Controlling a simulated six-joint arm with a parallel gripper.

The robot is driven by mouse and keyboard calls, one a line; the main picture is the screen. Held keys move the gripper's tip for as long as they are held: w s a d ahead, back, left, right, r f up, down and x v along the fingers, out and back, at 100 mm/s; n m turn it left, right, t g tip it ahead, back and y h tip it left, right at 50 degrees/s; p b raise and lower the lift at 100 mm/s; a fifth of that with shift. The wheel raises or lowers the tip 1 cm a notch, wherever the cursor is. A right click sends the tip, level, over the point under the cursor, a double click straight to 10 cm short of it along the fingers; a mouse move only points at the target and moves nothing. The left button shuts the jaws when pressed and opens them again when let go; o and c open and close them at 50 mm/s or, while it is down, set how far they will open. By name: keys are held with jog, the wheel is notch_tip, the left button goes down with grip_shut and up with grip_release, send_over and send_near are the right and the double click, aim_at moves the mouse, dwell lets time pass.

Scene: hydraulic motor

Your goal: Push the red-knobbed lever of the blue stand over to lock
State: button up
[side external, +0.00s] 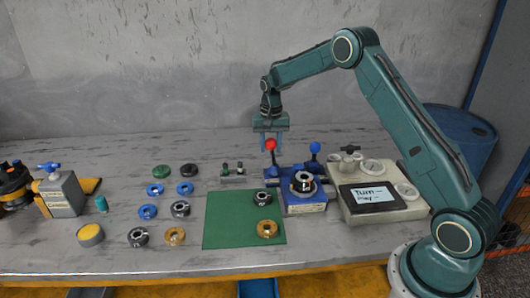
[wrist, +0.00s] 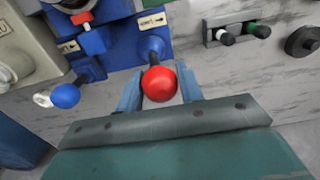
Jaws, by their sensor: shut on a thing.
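The blue stand (side external: 306,208) sits on the table right of the green mat, with a dark and silver ring part (side external: 303,182) on top. Its red-knobbed lever (side external: 271,145) rises at the stand's back left. My gripper (side external: 274,146) points down at the knob. In the wrist view, the red knob (wrist: 159,84) sits between the two blue fingers, and my gripper (wrist: 160,86) is shut on it. The lever's shaft runs from the knob to the blue stand (wrist: 110,45), near a white arrow label. The second lever, with a blue knob (side external: 315,147), stands to the right.
A green mat (side external: 225,228) with two ring parts lies left of the stand. A beige fixture with a sign (side external: 375,196) stands close on the right. A small grey holder (side external: 232,173) is behind the mat. Several rings lie farther left.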

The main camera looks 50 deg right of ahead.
jog(key=shift+w+a+f, duration=0.1)
jog(key=shift+w+a, duration=0.1)
jog(key=shift+a, duration=0.05)
jog(key=shift+w+a, duration=0.25)
jog(key=shift+a, duration=0.05)
jog(key=shift+o, duration=0.3)
jog(key=shift+w+a+f, duration=0.35)
jog(key=shift+w+a, duration=0.25)
dwell(0.8)
jog(key=shift+o, duration=0.3)
jog(key=shift+w+a+f, duration=0.45)
jog(key=shift+a+f, duration=0.05)
jog(key=shift+o, duration=0.3)
jog(key=shift+a, duration=0.1)
jog(key=o, duration=0.5)
jog(key=shift+c, duration=0.2)
notch_tip(320, 180, up, 6)
jog(key=shift+d+r, duration=0.15)
jog(key=shift+d, duration=0.05)
dwell(0.6)
